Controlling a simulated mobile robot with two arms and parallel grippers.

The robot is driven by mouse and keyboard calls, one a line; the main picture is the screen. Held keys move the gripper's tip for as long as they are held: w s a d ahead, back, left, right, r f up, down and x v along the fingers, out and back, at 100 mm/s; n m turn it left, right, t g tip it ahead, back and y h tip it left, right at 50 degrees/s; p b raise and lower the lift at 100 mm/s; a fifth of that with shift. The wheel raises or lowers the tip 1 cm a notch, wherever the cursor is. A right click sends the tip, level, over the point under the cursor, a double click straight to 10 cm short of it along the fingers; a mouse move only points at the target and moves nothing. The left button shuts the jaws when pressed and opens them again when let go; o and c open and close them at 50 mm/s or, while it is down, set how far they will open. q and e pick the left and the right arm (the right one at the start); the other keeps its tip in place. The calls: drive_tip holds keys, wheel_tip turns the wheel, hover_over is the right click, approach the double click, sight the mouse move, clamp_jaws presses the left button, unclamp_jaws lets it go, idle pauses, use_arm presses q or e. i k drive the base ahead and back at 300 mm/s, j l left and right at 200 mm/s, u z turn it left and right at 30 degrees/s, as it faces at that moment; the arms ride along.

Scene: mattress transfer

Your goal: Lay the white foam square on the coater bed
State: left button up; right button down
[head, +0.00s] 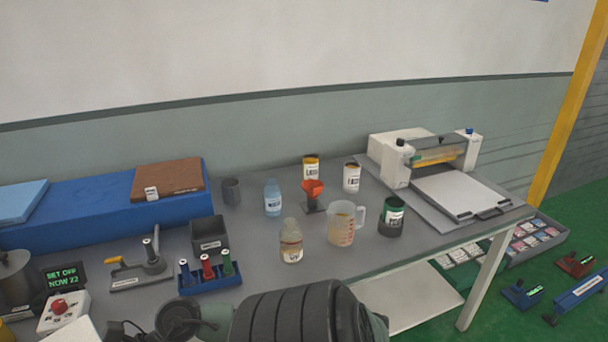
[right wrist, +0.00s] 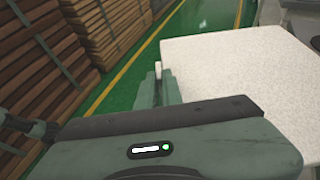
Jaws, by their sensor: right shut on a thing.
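In the right wrist view a white foam square (right wrist: 240,75) with a speckled surface stretches to the right of my right gripper (right wrist: 158,88). The gripper is shut on its near left edge; the exact grip is partly hidden by the wrist housing. In the head view the coater (head: 410,160) stands at the right end of the table, with its pale flat bed (head: 455,192) in front of the roller. Nothing is seen lying on the bed. My left gripper is in neither view.
On the grey table (head: 255,250) stand a measuring jug (head: 341,225), a green-black can (head: 391,217), bottles, an orange funnel (head: 312,188) and a blue tube rack (head: 210,278). A blue block (head: 90,215) lies at the back left. Stacked boards (right wrist: 110,40) show in the right wrist view.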

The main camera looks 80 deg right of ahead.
sight(458, 191)
drive_tip(key=k+l+u, duration=0.2)
drive_tip(key=u, duration=0.2)
drive_tip(key=k+l+u, duration=0.15)
drive_tip(key=u, duration=0.25)
drive_tip(key=k+u, duration=0.4)
drive_tip(key=k, duration=2)
drive_tip(key=k+z, duration=0.4)
drive_tip(key=k+l+z, duration=0.15)
drive_tip(key=k+z, duration=0.2)
drive_tip(key=k+l+z, duration=0.2)
drive_tip(key=z, duration=1.8)
drive_tip(key=k+l, duration=0.05)
